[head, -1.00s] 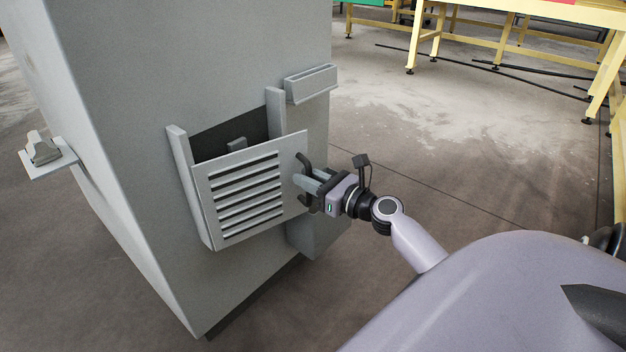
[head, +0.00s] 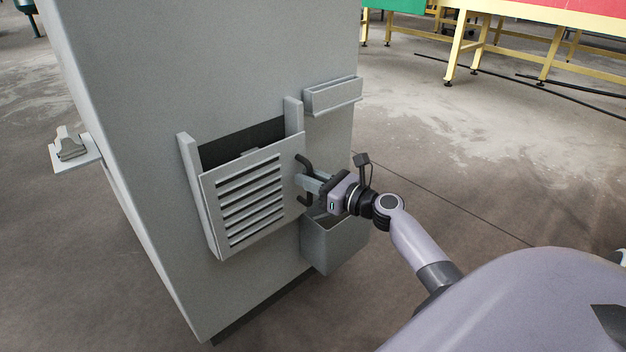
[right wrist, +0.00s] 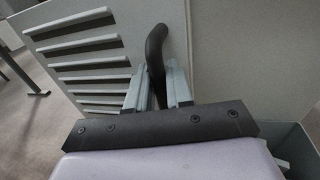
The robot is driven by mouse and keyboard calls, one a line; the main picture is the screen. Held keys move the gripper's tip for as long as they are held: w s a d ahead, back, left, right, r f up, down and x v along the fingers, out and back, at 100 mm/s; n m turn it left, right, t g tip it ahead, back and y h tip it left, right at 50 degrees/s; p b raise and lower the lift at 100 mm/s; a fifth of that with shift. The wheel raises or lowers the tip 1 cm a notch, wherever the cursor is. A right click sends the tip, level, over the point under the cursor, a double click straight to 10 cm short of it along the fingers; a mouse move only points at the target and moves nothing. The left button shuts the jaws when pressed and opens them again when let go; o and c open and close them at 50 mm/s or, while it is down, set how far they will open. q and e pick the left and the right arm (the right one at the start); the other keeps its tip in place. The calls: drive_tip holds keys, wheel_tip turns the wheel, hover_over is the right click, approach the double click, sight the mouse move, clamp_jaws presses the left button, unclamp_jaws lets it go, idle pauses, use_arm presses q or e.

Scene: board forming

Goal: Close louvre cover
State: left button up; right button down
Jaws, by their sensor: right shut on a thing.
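The louvre cover (head: 252,195) is a grey slatted panel on the face of a tall grey cabinet (head: 225,60). It sits between two upright side rails, and a dark opening (head: 240,142) shows above its top edge. A dark curved handle (head: 306,162) stands on the cover's right side. My right gripper (head: 308,183) is shut on this handle. In the right wrist view, the fingers (right wrist: 158,92) close around the black handle (right wrist: 155,55), with the cover's slats (right wrist: 85,62) to the left. My left gripper is not in view.
A small tray (head: 333,95) is fixed on the cabinet at upper right. An open grey bin (head: 335,240) hangs below the gripper. A shelf with a small object (head: 70,145) juts from the cabinet's left side.

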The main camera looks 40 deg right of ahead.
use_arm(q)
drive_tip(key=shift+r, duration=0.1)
use_arm(e)
drive_tip(key=c, duration=1.2)
unclamp_jaws()
use_arm(q)
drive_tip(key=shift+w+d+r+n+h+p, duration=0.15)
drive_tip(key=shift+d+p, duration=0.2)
drive_tip(key=shift+p, duration=0.1)
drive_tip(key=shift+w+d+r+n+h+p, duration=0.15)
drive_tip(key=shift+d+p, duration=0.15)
drive_tip(key=shift+p, duration=0.15)
use_arm(e)
drive_tip(key=v, duration=0.7)
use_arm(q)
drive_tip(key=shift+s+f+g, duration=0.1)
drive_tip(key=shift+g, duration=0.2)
use_arm(e)
drive_tip(key=shift+s, duration=0.1)
